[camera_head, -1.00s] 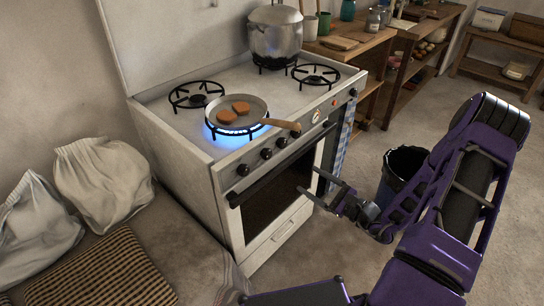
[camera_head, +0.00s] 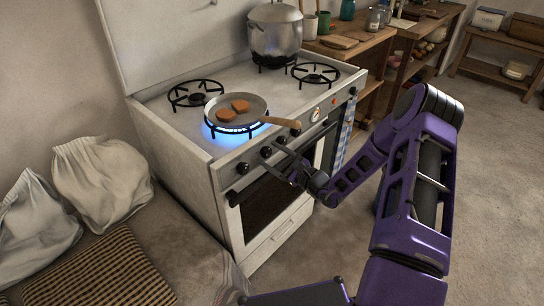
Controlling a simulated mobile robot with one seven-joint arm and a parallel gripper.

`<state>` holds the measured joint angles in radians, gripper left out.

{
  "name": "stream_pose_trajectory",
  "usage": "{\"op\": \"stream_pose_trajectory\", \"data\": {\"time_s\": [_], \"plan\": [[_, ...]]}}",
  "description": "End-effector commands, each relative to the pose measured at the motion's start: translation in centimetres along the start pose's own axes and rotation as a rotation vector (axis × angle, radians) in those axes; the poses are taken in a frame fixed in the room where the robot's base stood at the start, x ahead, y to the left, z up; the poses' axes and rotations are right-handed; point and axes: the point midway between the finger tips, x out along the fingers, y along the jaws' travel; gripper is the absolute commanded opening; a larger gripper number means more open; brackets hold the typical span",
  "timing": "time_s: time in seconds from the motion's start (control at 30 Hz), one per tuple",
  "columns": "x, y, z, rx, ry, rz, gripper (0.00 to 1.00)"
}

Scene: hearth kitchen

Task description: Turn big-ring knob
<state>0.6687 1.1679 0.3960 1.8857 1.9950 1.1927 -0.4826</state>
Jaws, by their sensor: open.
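Several small black knobs line the front panel of the white stove (camera_head: 190,150). They include a left knob (camera_head: 243,168), a middle knob (camera_head: 266,152), one right of it (camera_head: 281,140) and one at the far right end (camera_head: 352,91). I cannot tell by marking which is the big-ring knob. The front left burner has a blue flame (camera_head: 222,137) under a frying pan (camera_head: 234,115). My gripper (camera_head: 273,157) is open and empty, its fingertips close to the middle knob, by the top of the oven door. I cannot tell whether they touch it.
The pan holds two orange-brown pieces (camera_head: 240,106); its wooden handle (camera_head: 281,122) juts over the front edge above the knobs. A steel pot (camera_head: 274,35) stands on a back burner. The oven door handle (camera_head: 285,165) runs below the knobs. Floor to the right is free.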

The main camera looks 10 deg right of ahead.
Motion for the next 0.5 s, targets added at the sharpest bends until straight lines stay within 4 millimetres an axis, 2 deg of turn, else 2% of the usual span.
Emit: {"op": "stream_pose_trajectory", "data": {"time_s": [0.2,0.5], "plan": [[0.01,0.01,0.01,0.0,0.0,0.0,0.76],[-0.01,0.02,0.01,0.0,0.0,0.0,0.22]]}}
